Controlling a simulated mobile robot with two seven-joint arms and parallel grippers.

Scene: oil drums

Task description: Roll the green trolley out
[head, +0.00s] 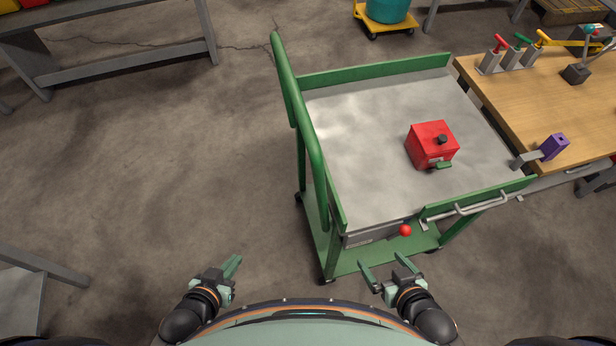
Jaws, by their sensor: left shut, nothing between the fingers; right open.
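The green trolley (390,110) has a grey top with a low green rim and stands right of centre. Its thick green push handle (300,110) runs along its left side. My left gripper (238,262) is shut and empty, over bare floor left of the trolley. My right gripper (383,262) is open and empty, just in front of the trolley's near edge. It appears apart from the trolley.
A yellow dolly (384,22) carries a teal drum at the back. A grey bench (120,65) stands at the upper left. Floor left of the trolley is clear.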

